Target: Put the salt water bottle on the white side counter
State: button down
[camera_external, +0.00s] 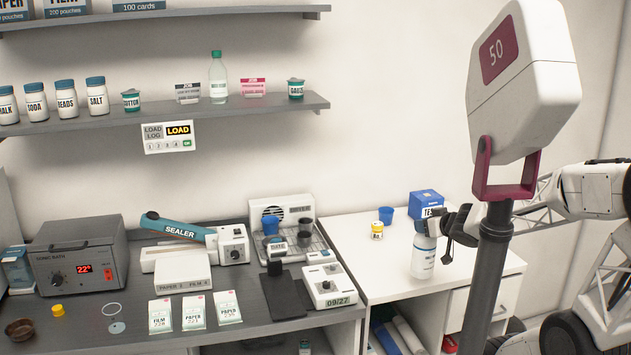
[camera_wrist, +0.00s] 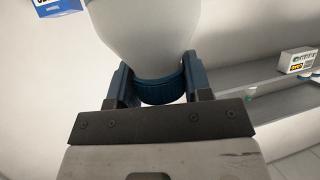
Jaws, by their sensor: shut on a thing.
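A white bottle with small blue print (camera_external: 424,258) hangs upright below my gripper (camera_external: 430,222) in the external view. In the wrist view, my gripper (camera_wrist: 158,85) is shut on the blue cap of this bottle (camera_wrist: 145,35), one finger on each side. The print is too small to read, so I cannot confirm it says salt water. The bottle is over the white side counter (camera_external: 378,270), near its middle. I cannot tell whether its base touches the top or is slightly above it.
A blue box (camera_external: 426,199), a blue cup (camera_external: 386,214) and a yellow-labelled jar (camera_external: 377,230) stand behind the bottle. The counter's left front is clear. A large pole-mounted unit marked 50 (camera_external: 520,85) stands at the right. The grey bench (camera_external: 265,312) on the left is crowded.

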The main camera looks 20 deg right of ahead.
jog(key=w+f, duration=0.1)
jog(key=w, duration=1.5)
jog(key=shift+a+f, duration=0.2)
jog(key=shift+a, duration=0.2)
jog(key=shift+f, duration=0.1)
jog(key=shift+f, duration=1.75)
jog(key=c, duration=0.5)
grip_release()
jog(key=shift+f, duration=0.1)
jog(key=shift+c, duration=0.2)
jog(key=shift+s+r, duration=0.1)
jog(key=shift+r, duration=0.1)
